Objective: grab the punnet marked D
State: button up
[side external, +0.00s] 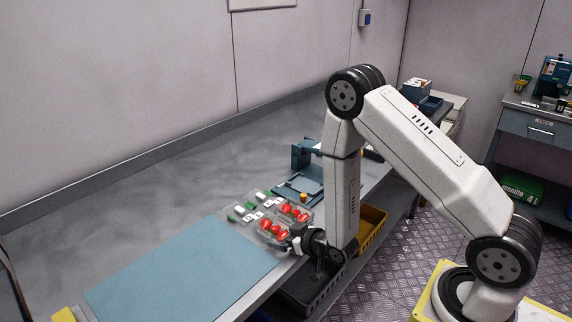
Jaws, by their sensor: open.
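Two clear punnets with red berries stand side by side on the grey bench, a nearer punnet (262,236) and a farther punnet (305,219). White and green pieces lie along their left side. No letter can be read, so I cannot tell which punnet is marked D. My gripper (286,245) is low over the bench's front edge, right beside the nearer punnet. Its jaws are open, small and dark in this view. I cannot tell whether they touch the punnet or reach around it.
A blue mat (180,275) lies to the left of the punnets. A blue-grey device (302,155) with a tray stands behind them. A yellow bin (371,226) and a dark crate (312,288) sit below the bench edge. The back of the bench (150,190) is clear.

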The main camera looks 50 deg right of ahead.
jog(key=shift+w+f, duration=0.15)
jog(key=shift+w, duration=0.25)
jog(key=c, duration=1.1)
